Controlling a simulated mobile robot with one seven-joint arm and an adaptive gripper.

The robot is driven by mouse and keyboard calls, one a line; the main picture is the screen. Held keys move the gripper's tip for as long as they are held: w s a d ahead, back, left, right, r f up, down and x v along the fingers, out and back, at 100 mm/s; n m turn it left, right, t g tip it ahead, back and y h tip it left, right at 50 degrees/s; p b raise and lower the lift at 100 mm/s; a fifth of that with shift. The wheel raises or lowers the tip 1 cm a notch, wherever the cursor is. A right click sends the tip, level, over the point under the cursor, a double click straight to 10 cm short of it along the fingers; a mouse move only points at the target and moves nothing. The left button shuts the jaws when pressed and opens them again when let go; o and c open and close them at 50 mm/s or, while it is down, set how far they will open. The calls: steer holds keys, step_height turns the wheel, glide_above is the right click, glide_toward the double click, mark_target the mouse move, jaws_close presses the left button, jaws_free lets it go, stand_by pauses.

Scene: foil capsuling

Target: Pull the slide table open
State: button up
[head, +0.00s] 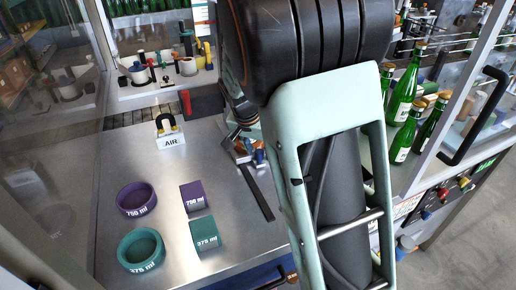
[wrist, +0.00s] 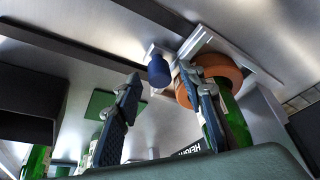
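My gripper (wrist: 160,76) shows in the wrist view with its two dark fingers spread apart and nothing between the pads. A small blue knob (wrist: 158,70) lies in line with the gap, beyond the fingertips. The right finger overlaps an orange-brown round part (wrist: 222,68) on a pale metal bracket (wrist: 246,60). In the head view, an orange-brown part (head: 243,147) and a blue knob (head: 260,157) sit at the right of the metal worktop, partly behind my arm. I cannot tell which surface is the slide table. My arm hides much of this area.
On the metal worktop (head: 150,200) stand a purple ring (head: 136,199), a teal ring (head: 140,249), a purple block (head: 193,196), a teal block (head: 209,232) and an AIR block (head: 171,141). Green bottles (head: 405,95) stand right of my arm, near a black door handle (head: 474,117).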

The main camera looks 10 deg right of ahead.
jaws_close()
steer(key=shift+s, duration=0.1)
stand_by(0.4)
